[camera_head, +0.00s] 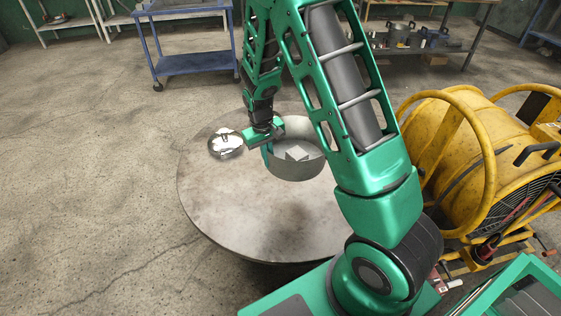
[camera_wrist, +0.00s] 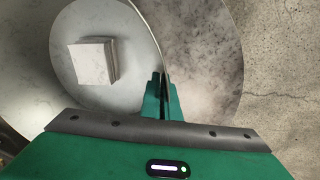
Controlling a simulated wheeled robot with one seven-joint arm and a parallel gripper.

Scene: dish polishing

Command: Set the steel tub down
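The steel tub (camera_head: 296,172) is round, grey and open-topped, and it is upright over the round table (camera_head: 225,210). My gripper (camera_head: 266,149) is at the tub's left side in the head view. In the wrist view my gripper (camera_wrist: 159,98) is shut on the tub's thin wall, with one finger on the inside and one on the outside. A pale grey block (camera_wrist: 92,62) lies inside the tub (camera_wrist: 130,32). The tub's underside is hidden, and I cannot tell for sure whether it touches the table.
A shiny metal dish (camera_head: 226,143) lies at the table's far left edge. The front and left of the tabletop are bare. A yellow drum-shaped fan (camera_head: 480,150) stands on the floor at right. A blue cart (camera_head: 190,62) and a workbench (camera_head: 425,45) stand behind.

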